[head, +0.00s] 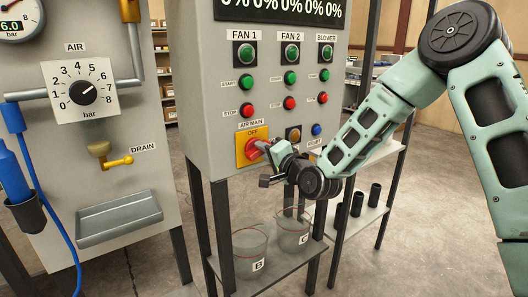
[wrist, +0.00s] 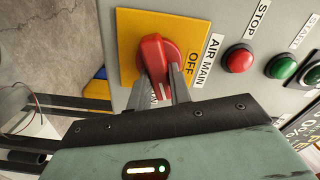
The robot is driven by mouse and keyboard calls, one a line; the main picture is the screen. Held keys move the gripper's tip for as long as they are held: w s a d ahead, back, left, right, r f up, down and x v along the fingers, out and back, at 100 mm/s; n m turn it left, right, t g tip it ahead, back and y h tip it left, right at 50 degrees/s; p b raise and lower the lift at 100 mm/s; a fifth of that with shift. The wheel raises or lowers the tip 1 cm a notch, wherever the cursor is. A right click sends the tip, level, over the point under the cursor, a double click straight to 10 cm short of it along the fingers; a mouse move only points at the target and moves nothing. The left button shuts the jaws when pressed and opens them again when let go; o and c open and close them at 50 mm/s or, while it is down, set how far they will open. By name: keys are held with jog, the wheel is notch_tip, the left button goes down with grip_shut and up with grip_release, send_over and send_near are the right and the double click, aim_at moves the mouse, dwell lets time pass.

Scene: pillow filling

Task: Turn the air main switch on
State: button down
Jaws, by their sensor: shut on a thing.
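The air main switch (head: 256,147) is a red rotary knob on a yellow plate (head: 240,158), low on the grey control panel. In the wrist view the red knob (wrist: 152,58) stands out from the yellow plate (wrist: 128,28), with "OFF" readable on the plate beside it. Its handle lies between the two fingers of my gripper (wrist: 164,88), which is shut on it. The fingers and handle hide part of the other label on the plate. In the head view my gripper (head: 267,148) reaches the knob from the right.
Green START and red STOP buttons (head: 246,110) sit just above the switch, with a blue RESET button (head: 317,129) to the right. Glass beakers (head: 250,246) stand on the shelf below. The air panel with its dial (head: 82,92) is on the left.

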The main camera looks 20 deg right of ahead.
jog(key=shift+d+f+m, duration=0.1)
jog(key=shift+f+m, duration=0.05)
jog(key=shift+m, duration=1.85)
jog(key=c, duration=1.3)
grip_release()
